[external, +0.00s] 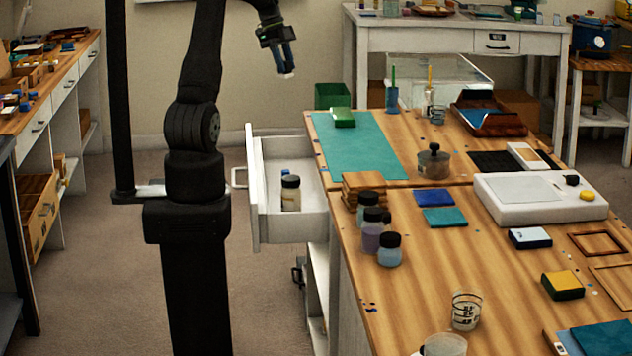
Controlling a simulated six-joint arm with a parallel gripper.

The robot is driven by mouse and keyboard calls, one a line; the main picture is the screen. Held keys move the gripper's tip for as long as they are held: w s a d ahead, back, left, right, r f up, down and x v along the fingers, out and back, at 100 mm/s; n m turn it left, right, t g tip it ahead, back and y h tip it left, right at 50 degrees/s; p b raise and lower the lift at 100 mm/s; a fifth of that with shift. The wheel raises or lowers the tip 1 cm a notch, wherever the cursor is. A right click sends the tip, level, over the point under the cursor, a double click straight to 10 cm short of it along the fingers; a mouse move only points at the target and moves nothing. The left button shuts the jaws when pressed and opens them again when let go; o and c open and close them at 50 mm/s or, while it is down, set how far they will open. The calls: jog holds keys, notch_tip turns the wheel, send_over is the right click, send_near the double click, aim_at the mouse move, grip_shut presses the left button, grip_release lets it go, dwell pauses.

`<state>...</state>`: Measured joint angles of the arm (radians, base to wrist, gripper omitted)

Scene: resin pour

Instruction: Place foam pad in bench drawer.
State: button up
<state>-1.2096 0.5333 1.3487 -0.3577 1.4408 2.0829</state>
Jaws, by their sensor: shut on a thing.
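My gripper (283,62) is high at the top of the view, pointing down, above and behind the open drawer. It is shut on a small pale thing (288,74) at its fingertips. The thing is too small here to tell whether it is the foam pad. The white bench drawer (256,200) is pulled out to the left from the bench. Inside it stand a jar with a black lid (290,196) and a small blue item (287,172). Part of the drawer floor is clear.
The wooden bench (480,290) holds a green block (342,117) on a teal mat (360,150), stacked wood pieces (362,182), several lidded jars (390,250), a white scale (545,200) and a yellow-topped block (563,286). A green bin (332,96) stands behind.

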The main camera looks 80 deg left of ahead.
jog(key=f, duration=2)
jog(key=s+f, duration=0.1)
jog(key=f, duration=1)
jog(key=shift+a, duration=0.2)
jog(key=o, duration=1)
jog(key=shift+f, duration=0.1)
jog(key=shift+c, duration=0.2)
jog(key=v, duration=1.2)
jog(key=shift+d, duration=0.2)
jog(key=x, duration=1.1)
jog(key=shift+w+f, duration=0.2)
jog(key=shift+f, duration=0.2)
jog(key=shift+r, duration=1.95)
